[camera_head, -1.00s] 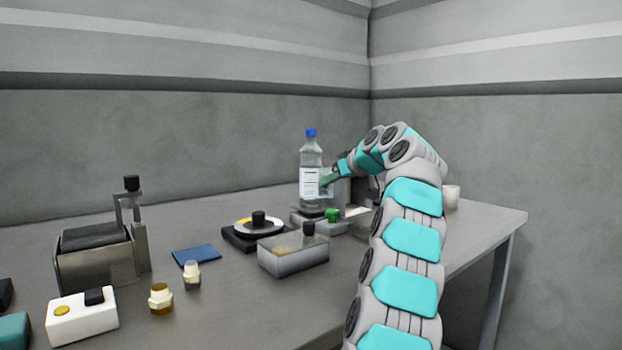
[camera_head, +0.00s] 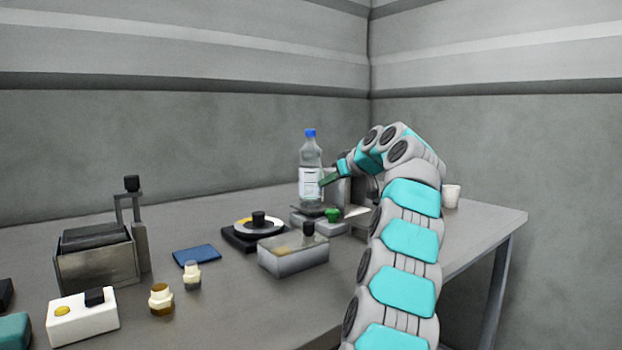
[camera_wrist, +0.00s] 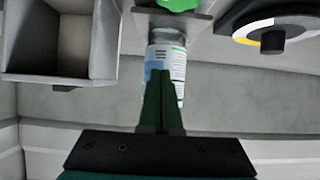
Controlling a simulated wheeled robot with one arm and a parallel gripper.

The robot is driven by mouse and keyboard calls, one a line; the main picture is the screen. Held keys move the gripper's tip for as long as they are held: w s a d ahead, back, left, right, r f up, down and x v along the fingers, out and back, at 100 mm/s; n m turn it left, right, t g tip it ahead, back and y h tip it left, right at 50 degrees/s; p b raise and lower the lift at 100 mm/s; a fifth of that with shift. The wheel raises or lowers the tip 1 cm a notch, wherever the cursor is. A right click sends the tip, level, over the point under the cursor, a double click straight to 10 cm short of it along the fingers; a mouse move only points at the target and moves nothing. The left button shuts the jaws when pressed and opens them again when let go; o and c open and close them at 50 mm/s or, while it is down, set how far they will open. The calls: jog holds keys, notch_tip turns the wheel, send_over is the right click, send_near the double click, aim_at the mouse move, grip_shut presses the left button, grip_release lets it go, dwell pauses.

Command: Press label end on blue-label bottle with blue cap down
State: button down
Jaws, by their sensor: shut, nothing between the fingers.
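The clear bottle with a blue cap (camera_head: 310,133) stands upright on the labeller's platform in the head view. Its white label with blue print (camera_head: 308,184) faces the camera; the label also shows in the wrist view (camera_wrist: 164,56). My gripper (camera_head: 322,182) has dark green fingers, shut and empty, at the right side of the label. In the wrist view the closed fingertips (camera_wrist: 158,72) overlap the label, and I cannot tell whether they touch it. A strip of label shows just right of the fingers; whether its end is loose is unclear.
A green knob (camera_head: 332,215) sits in front of the bottle. A reel with a black hub (camera_head: 258,219) and a clear-lidded box (camera_head: 293,256) stand to the left and front. A grey open box (camera_wrist: 62,78) is close by in the wrist view. A white cup (camera_head: 451,196) stands right.

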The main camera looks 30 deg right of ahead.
jog(key=shift+w+d+p, duration=0.1)
jog(key=shift+d+p, duration=0.2)
jog(key=shift+d, duration=0.3)
dwell(0.8)
jog(key=s+b, duration=0.3)
jog(key=s, duration=0.3)
jog(key=shift+d, duration=0.25)
dwell(0.8)
dwell(0.4)
